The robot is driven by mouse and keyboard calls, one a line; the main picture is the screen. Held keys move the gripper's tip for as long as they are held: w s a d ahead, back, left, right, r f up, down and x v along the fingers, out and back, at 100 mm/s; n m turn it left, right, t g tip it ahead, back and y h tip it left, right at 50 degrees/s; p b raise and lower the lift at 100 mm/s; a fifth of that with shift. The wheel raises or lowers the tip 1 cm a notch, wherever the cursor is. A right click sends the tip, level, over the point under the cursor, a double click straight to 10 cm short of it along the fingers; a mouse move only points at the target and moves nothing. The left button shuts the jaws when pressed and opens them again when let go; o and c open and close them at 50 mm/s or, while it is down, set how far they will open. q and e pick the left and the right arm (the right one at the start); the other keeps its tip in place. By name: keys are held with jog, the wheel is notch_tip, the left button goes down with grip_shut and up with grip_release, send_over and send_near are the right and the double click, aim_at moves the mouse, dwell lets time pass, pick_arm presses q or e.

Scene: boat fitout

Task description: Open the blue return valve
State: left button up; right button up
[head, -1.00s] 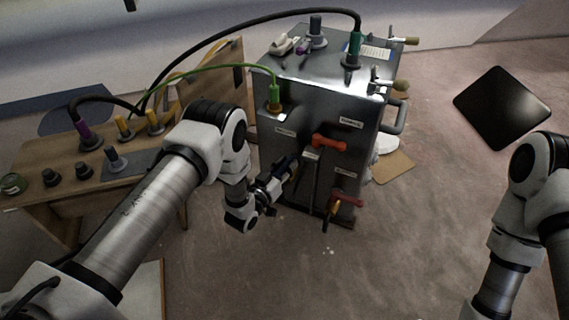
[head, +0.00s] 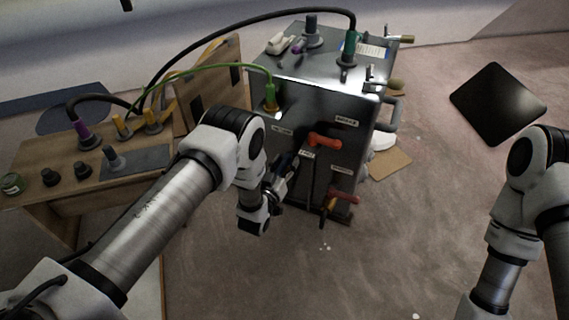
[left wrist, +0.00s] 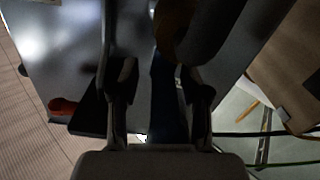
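My left gripper (head: 287,168) is at the front face of the metal cabinet (head: 330,92), left of a red-orange lever handle (head: 325,140). In the left wrist view my left gripper (left wrist: 160,85) has its two fingers apart, and a dark blue bar (left wrist: 168,105) lies between them. It looks like the blue valve handle; grey surface shows between it and the left finger. In the head view the handle is mostly hidden by the gripper. My right gripper is out of view; only part of the right arm shows.
A second red handle (head: 344,197) sits low on the front face. A green hose (head: 215,68) and a black hose run from the cabinet to the wooden bench (head: 40,150) at left. A black panel (head: 498,103) lies on the floor at right. The floor in front is clear.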

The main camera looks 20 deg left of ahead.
pick_arm(q)
jog(key=shift+s, duration=0.1)
jog(key=shift+s+a+f, duration=0.1)
jog(key=shift+s, duration=0.3)
jog(key=s+a, duration=0.1)
jog(key=s, duration=1)
jog(key=shift+a, duration=0.15)
jog(key=shift+w, duration=0.1)
